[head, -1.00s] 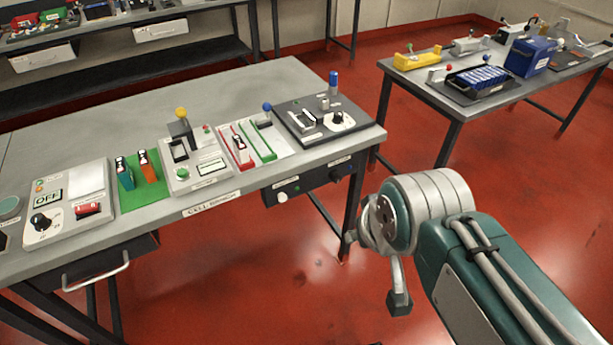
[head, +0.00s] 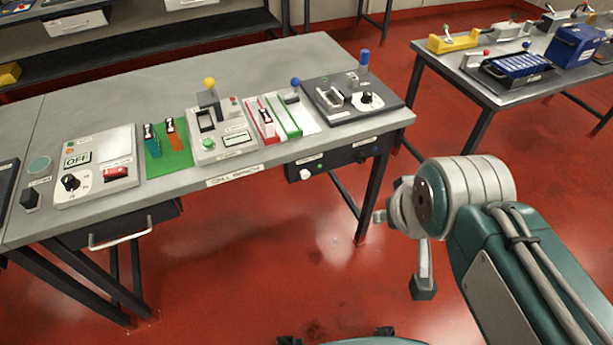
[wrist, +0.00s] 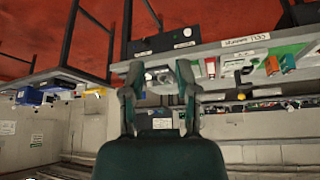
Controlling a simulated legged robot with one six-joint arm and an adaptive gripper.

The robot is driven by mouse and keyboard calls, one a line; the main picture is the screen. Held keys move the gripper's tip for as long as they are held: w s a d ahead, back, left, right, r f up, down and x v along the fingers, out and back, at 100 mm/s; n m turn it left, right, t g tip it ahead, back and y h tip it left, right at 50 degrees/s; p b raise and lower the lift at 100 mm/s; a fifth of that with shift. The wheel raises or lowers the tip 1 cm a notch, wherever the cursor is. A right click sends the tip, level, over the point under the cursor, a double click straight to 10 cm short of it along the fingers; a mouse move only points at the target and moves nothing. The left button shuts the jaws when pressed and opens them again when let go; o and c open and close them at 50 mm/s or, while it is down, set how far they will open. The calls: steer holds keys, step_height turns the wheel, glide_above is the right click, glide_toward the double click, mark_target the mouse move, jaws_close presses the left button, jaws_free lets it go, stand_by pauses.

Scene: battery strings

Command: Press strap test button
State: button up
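No label that I can read says strap test. A black box (head: 335,165) hangs under the right front edge of the cell bench (head: 300,70). It carries a white round button (head: 305,174) and a dark knob (head: 361,155). A green round button (head: 207,159) is on the light grey tester on the bench top. My gripper shows in the wrist view (wrist: 159,67), with two fingers spread apart and nothing between them. In the head view my arm is right of the bench, apart from it; the fingers cannot be made out there. The wrist picture is upside down.
On the bench stand an OFF panel (head: 95,165), a green mat (head: 168,165) with two cells, red and green trays, and a dark fixture (head: 385,103). A second table (head: 490,95) stands at the back right. Red floor (head: 350,250) is open between the tables.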

jaws_close()
